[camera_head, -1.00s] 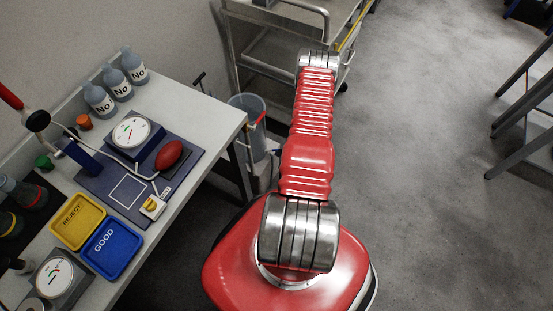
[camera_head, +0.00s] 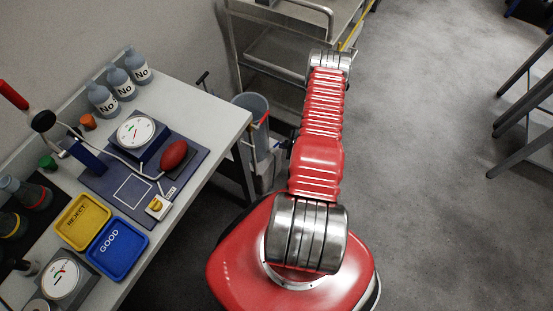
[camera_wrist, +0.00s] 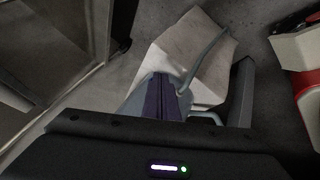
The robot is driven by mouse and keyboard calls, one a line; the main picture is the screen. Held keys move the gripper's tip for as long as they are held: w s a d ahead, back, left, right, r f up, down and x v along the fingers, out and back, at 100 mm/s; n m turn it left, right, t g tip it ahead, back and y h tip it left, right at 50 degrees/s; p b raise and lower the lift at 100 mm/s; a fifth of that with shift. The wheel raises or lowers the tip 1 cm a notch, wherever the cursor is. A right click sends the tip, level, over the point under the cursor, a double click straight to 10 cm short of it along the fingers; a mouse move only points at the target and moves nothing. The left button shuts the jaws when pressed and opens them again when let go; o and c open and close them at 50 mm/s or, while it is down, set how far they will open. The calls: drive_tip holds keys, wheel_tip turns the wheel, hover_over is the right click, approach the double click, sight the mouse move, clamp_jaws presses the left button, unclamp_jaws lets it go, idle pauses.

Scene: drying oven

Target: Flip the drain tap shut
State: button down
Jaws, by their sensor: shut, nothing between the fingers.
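I cannot pick out the drain tap for sure in either view. In the wrist view, my gripper (camera_wrist: 163,92) is shut, its dark fingers together with a thin seam between them. Beyond the fingers is a pale boxy thing (camera_wrist: 205,50) with a curved grey tube (camera_wrist: 203,55) over it. I cannot tell whether the fingers touch it. In the head view, my arm reaches away to the top centre and its own links hide the gripper. A translucent grey container (camera_head: 254,118) with a red mark stands beside the table's end.
The table (camera_head: 215,115) at left holds bottles (camera_head: 136,66), a dial gauge (camera_head: 136,131), a yellow REJECT tray (camera_head: 82,222) and a blue GOOD tray (camera_head: 117,249). A metal trolley (camera_head: 287,50) stands at the back. Open floor (camera_head: 430,180) lies to the right.

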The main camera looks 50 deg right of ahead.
drive_tip(key=shift+w+d, duration=0.5)
drive_tip(key=shift+w, duration=0.6)
drive_tip(key=shift+s, duration=0.1)
drive_tip(key=s+d+r, duration=0.6)
drive_tip(key=s+r, duration=0.1)
drive_tip(key=r, duration=0.1)
drive_tip(key=shift+s, duration=0.3)
drive_tip(key=shift+s+f, duration=0.1)
idle(0.7)
